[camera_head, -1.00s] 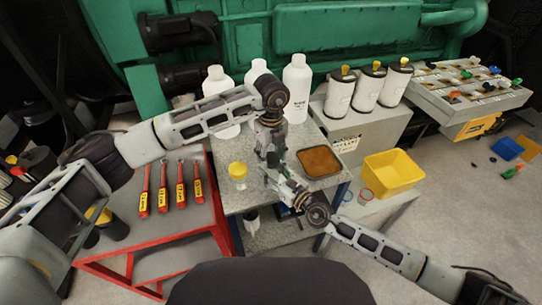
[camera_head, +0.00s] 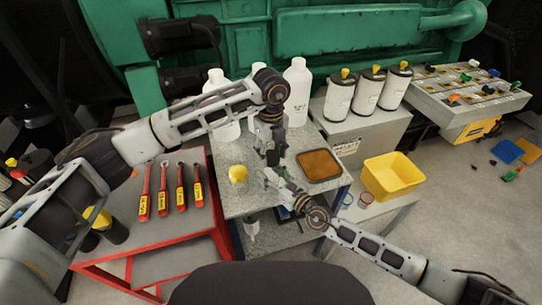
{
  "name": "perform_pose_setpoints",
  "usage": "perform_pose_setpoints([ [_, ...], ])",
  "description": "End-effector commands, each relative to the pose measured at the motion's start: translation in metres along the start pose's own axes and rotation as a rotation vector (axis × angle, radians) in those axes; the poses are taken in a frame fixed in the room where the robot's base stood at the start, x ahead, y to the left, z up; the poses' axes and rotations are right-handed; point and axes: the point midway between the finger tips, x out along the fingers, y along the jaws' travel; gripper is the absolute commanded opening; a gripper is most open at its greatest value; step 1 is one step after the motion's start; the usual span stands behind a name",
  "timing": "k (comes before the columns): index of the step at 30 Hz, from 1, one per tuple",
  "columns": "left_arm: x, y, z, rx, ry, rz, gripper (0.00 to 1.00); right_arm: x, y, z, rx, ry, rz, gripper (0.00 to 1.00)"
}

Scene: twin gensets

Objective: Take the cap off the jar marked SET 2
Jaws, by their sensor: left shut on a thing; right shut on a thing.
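My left gripper (camera_head: 271,158) points down over the grey speckled table (camera_head: 240,200), and my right gripper (camera_head: 270,177) reaches in just below it from the right. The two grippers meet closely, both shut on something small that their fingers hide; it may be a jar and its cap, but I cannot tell. A jar with a yellow cap (camera_head: 238,174) stands on the table to the left of the grippers, apart from them. No SET 2 marking is readable.
A brown tray (camera_head: 319,166) lies right of the grippers. White bottles (camera_head: 297,90) stand behind my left arm. A yellow bin (camera_head: 392,177) and white canisters (camera_head: 368,88) are at right.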

Motion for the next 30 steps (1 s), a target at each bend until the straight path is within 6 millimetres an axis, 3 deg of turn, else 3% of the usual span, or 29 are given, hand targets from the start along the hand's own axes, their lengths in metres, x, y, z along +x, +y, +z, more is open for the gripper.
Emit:
perform_pose_setpoints([
  [6,-0.018,0.000,0.000,0.000,-0.001,0.000,0.20,0.000,0.000,0.000,0.000,0.000,0.000,0.00],
  [16,-0.021,0.000,0.000,0.001,0.000,0.001,0.20,0.000,0.000,0.000,0.000,0.000,0.000,0.00],
  [17,-0.021,0.000,0.000,0.001,0.000,0.001,0.20,0.000,0.000,0.000,0.000,0.000,0.000,0.52],
  [22,-0.021,0.000,0.000,0.001,0.000,0.001,0.20,0.000,0.000,0.000,0.000,0.000,0.000,0.73],
  [30,-0.021,0.000,0.000,0.001,0.000,0.001,0.20,0.000,0.000,0.000,0.000,0.000,0.000,0.73],
])
